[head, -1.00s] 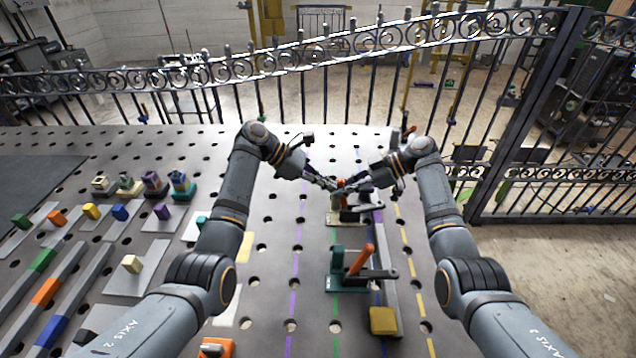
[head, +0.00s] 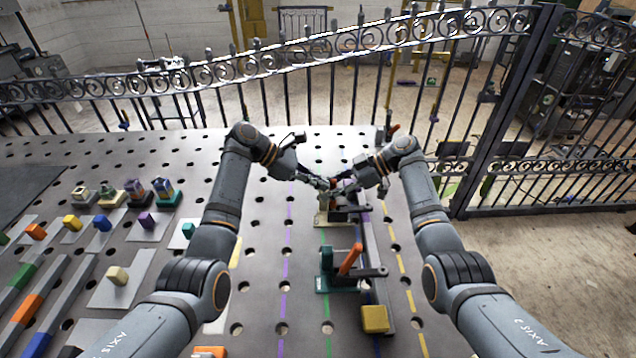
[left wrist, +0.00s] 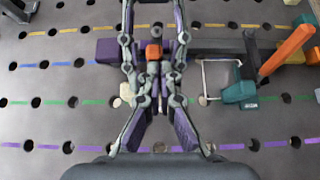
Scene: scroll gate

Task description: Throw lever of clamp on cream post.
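The clamp on the cream post (head: 321,216) stands on a cream base toward the far end of the grey bar, mostly hidden by my grippers. Its orange lever tip (left wrist: 153,52) shows in the left wrist view between the fingers of my left gripper (left wrist: 154,30). Those fingers are apart, one on each side of the tip; contact is unclear. My left gripper (head: 318,181) is at the top of the clamp in the head view. My right gripper (head: 347,187) is close beside it from the right; its fingers are too small to read.
A teal clamp (head: 327,268) with a raised orange lever (head: 350,259) stands nearer me on the same bar (head: 374,265). A yellow block (head: 374,318) sits at the bar's near end. A purple block (left wrist: 105,50) lies beside the left fingers. Several coloured blocks stand at left.

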